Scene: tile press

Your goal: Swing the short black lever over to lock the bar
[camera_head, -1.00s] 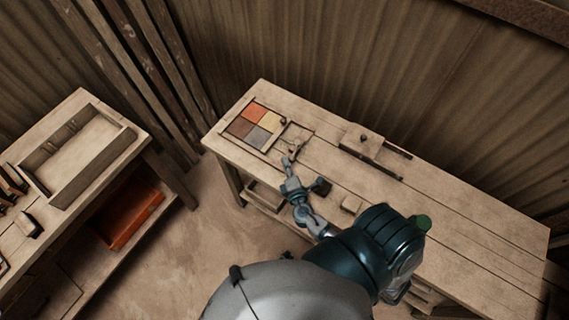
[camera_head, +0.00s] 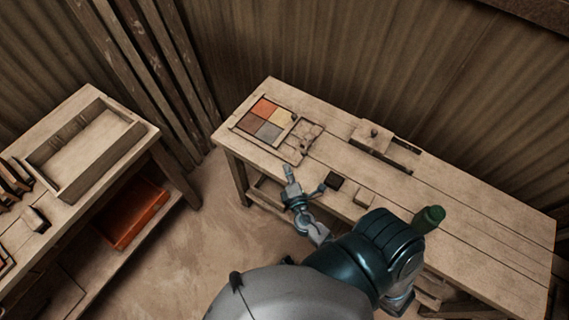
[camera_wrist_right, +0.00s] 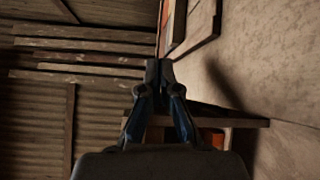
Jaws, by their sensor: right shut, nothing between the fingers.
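My right gripper (camera_head: 287,170) is shut and empty over the bench's front edge, just in front of the small wooden frame (camera_head: 300,143). Its closed fingertips (camera_wrist_right: 158,68) also show in the right wrist view, with nothing between them. A small dark knob (camera_head: 293,117) stands at the frame's back corner; I cannot tell whether it is the short black lever. A wooden fixture (camera_head: 372,137) with a knob and a dark slot sits at the bench's back edge. I cannot make out the bar or whether it is locked. My left gripper is out of view.
A tray of coloured tiles (camera_head: 265,121) lies left of the frame. Another table with an open box (camera_head: 122,152) stands at left, an orange bin (camera_head: 135,215) below.

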